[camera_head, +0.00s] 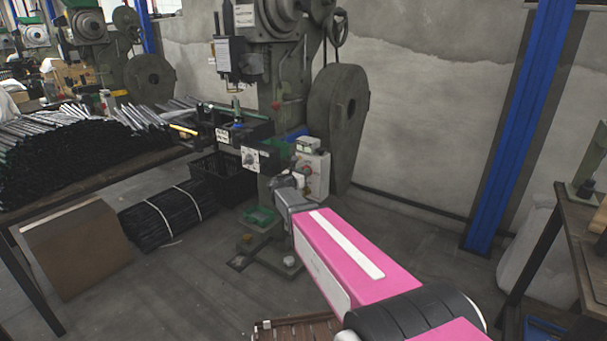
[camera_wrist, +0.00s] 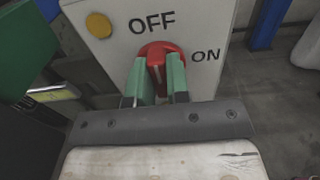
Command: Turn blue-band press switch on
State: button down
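The grey-green press (camera_head: 283,90) stands in the middle of the head view, with a small blue part (camera_head: 296,134) behind its front fittings. Its pale switch box (camera_head: 318,172) is low on the right side. In the wrist view, the box face (camera_wrist: 207,22) reads OFF above the red rotary switch (camera_wrist: 157,50) and ON to its right. The switch handle stands roughly upright, in line with OFF. My gripper (camera_wrist: 161,80) has its green fingers on either side of the handle, and the red handle fills the gap. In the head view my gripper (camera_head: 286,181) is at the box, its fingertips unclear.
A yellow round button (camera_wrist: 98,25) is on the box, left of the switch. A table (camera_head: 90,180) with stacked dark bars is at left. A blue column (camera_head: 515,130) and another table (camera_head: 585,235) are at right. Open floor (camera_head: 420,235) lies between.

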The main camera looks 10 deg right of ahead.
jog(key=shift+m, duration=0.3)
jog(key=m, duration=1.7)
jog(key=shift+s+d+f, duration=0.2)
jog(key=shift+f, duration=0.1)
jog(key=shift+m, duration=0.3)
dwell(0.3)
jog(key=c, duration=1.1)
grip_release()
jog(key=v, duration=1.1)
